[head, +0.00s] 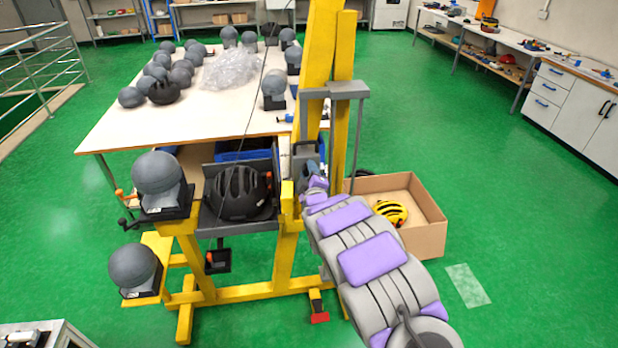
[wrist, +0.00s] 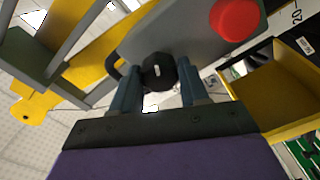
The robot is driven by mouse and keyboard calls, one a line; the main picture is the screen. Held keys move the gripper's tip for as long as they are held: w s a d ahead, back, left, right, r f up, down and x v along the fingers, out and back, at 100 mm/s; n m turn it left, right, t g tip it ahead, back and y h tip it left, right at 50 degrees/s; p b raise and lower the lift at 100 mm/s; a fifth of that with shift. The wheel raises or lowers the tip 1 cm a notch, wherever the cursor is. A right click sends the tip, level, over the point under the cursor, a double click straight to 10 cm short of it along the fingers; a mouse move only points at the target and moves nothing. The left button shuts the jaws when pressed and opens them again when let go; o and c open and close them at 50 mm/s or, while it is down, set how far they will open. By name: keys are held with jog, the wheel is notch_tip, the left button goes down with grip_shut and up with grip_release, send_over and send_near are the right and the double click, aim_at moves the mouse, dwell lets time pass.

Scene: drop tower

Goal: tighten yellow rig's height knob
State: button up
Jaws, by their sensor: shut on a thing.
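The yellow rig (head: 283,262) stands in the middle of the head view, with a tall yellow mast rising past the table. In the wrist view, its black height knob (wrist: 158,72) with a small white mark sits on a grey plate. My gripper (wrist: 157,80) has its two blue-grey fingers on either side of the knob, shut on it. In the head view, my gripper (head: 314,175) reaches the grey carriage on the mast; my arm hides part of the rig, and I cannot make out the knob there.
A red button (wrist: 235,18) is beside the knob. A black helmet (head: 238,193) and grey headforms (head: 157,174) sit on the rig's left. A white table (head: 190,118) stands behind. A cardboard box (head: 425,232) with a yellow helmet (head: 391,211) is right. Green floor is clear beyond.

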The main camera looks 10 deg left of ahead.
jog(key=n+b, duration=0.2)
jog(key=shift+a+f+n, duration=0.1)
jog(key=shift+f+n, duration=0.1)
jog(key=shift+n, duration=0.2)
jog(key=shift+n+b, duration=1.4)
jog(key=shift+s, duration=0.1)
jog(key=o, duration=1)
jog(key=shift+a, duration=0.2)
jog(key=shift+o, duration=0.2)
jog(key=shift+d, duration=0.1)
jog(key=shift+s+d, duration=0.1)
jog(key=p+v, duration=0.2)
jog(key=v, duration=1.5)
jog(key=shift+p, duration=0.35)
jog(key=shift+r, duration=0.1)
